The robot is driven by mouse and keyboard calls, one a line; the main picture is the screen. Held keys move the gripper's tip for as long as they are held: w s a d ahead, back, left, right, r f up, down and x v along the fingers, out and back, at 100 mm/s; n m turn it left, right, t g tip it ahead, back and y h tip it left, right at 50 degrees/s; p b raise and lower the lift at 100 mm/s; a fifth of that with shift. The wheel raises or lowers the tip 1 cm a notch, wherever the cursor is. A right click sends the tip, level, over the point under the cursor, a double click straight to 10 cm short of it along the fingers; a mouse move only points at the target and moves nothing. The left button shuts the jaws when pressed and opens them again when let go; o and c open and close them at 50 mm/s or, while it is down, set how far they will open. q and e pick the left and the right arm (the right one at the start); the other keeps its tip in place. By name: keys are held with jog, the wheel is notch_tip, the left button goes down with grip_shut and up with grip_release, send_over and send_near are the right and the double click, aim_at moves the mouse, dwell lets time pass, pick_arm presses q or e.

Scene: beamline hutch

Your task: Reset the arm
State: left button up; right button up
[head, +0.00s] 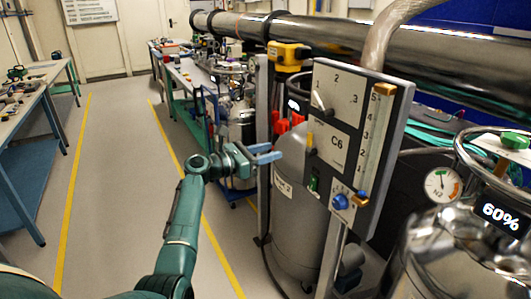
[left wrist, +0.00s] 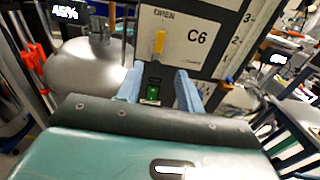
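My left gripper (head: 268,155) reaches in front of the left side of the grey C6 panel (head: 340,150). Its two blue fingers (left wrist: 157,88) are apart and nothing is held between them. The same green switch (head: 313,184) shows at the panel's lower left in the head view. A yellow lever (left wrist: 159,42) stands upright near the word OPEN. A blue knob (head: 341,201) is low on the panel. My right gripper is not in view.
A grey tank (head: 297,225) stands behind the panel. A shiny vessel (head: 455,255) with a gauge and a 60% display is at lower right. A big steel pipe (head: 430,60) runs above. A bench (head: 25,105) is at left. The floor aisle (head: 115,185) is clear.

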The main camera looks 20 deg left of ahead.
pick_arm(q)
jog(key=shift+s+a, duration=0.1)
jog(key=shift+s, duration=0.05)
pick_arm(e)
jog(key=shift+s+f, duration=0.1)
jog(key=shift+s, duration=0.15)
pick_arm(q)
jog(key=s+d+f+m+g+y, duration=0.1)
jog(key=s+f+m+y, duration=0.1)
jog(key=s+f+m, duration=0.45)
jog(key=s+d+f+m+g+y, duration=0.1)
jog(key=s+f+m+g+y, duration=0.2)
jog(key=f, duration=0.7)
jog(key=s+d+f+m+y, duration=0.1)
jog(key=s+f+m+y, duration=0.1)
jog(key=s+f+m, duration=0.5)
jog(key=s+d+f+m, duration=0.1)
jog(key=s+d+m, duration=0.2)
jog(key=s, duration=0.4)
jog(key=s+d+f+m, duration=0.2)
jog(key=s+d+m, duration=0.1)
jog(key=s+m, duration=0.3)
jog(key=s+d+f+m+y, duration=0.1)
jog(key=s+d+m, duration=0.2)
jog(key=s+m, duration=0.2)
jog(key=s, duration=0.2)
jog(key=shift+s+d+f, duration=0.25)
jog(key=shift+s+f, duration=0.05)
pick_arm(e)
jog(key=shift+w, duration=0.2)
